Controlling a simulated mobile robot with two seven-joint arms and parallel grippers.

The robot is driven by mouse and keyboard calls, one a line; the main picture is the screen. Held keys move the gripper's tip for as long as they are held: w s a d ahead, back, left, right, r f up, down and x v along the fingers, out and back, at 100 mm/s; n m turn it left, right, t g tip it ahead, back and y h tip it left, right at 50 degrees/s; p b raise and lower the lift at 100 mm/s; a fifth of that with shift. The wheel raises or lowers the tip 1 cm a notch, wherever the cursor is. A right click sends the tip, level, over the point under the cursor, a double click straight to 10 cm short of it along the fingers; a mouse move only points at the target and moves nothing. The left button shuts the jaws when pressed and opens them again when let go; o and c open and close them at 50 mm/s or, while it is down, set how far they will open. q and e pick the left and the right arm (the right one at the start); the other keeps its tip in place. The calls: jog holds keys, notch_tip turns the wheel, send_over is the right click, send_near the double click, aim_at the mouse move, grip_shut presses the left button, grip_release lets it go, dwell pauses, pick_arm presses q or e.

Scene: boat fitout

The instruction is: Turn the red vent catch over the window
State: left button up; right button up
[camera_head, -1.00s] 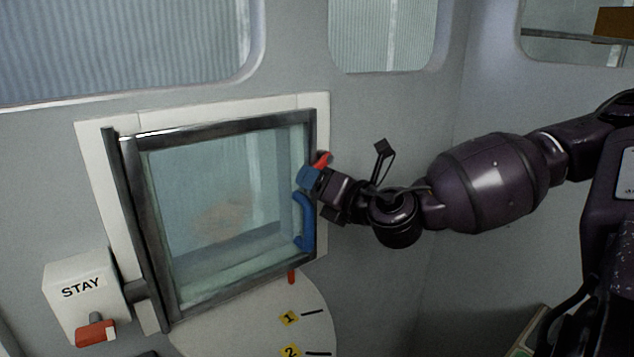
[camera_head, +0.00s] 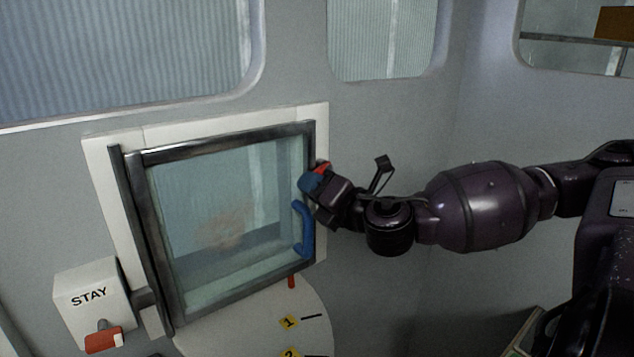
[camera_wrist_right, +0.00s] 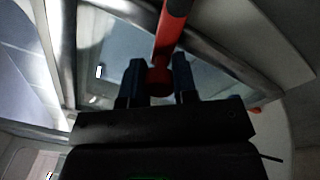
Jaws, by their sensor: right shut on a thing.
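The red vent catch (camera_head: 321,167) is at the upper right edge of the dark-framed window (camera_head: 216,220). My right gripper (camera_head: 312,182) reaches it from the right, and its blue fingertips cover part of the catch. In the right wrist view the red catch (camera_wrist_right: 168,40) runs down between the two fingers (camera_wrist_right: 159,80), and its rounded end sits between the tips. The gripper is shut on it. My left gripper is not in view.
A blue handle (camera_head: 304,230) is on the window's right side, just below my gripper. A white box marked STAY (camera_head: 92,298) with a red lever (camera_head: 103,340) stands at lower left. A numbered dial plate (camera_head: 262,322) lies below the window.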

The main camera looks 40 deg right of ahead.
jog(key=shift+r+m+p, duration=0.55)
jog(key=shift+m+p, duration=0.25)
jog(key=shift+m, duration=0.2)
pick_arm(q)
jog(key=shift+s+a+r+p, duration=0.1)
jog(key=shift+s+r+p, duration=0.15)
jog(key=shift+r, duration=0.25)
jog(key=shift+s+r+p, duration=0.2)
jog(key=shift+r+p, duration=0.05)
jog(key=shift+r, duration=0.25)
pick_arm(e)
jog(key=shift+r+m, duration=0.35)
jog(key=shift+m, duration=0.55)
jog(key=o, duration=0.9)
jog(key=shift+a, duration=0.1)
jog(key=shift+w, duration=0.1)
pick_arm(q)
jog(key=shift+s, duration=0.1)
pick_arm(e)
jog(key=shift+f, duration=0.1)
